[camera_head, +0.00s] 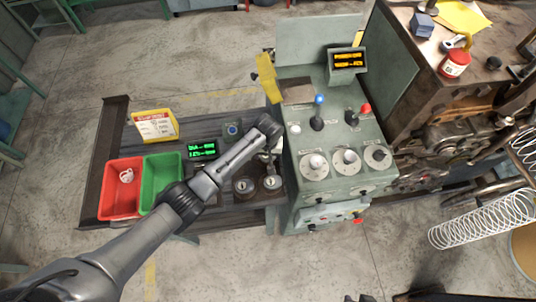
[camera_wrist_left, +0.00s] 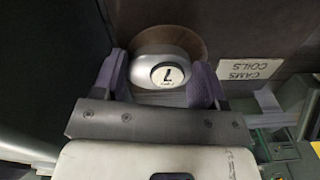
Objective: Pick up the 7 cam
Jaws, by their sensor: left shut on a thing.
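The 7 cam (camera_wrist_left: 168,75) is a silvery rounded piece with a white "7" label, seen in the left wrist view between the purple-grey fingers of my left gripper (camera_wrist_left: 160,84). The gripper is shut on it, one finger on each side. In the head view my left arm reaches over the dark bench, and its gripper (camera_head: 268,156) points down beside the green machine; the 7 cam is hard to make out there. My right gripper is not in view.
Two round grey pieces (camera_head: 271,182) sit on the bench beside the machine (camera_head: 336,150). A red bin (camera_head: 120,205) holding a small whitish part and a green bin (camera_head: 160,172) stand at the left.

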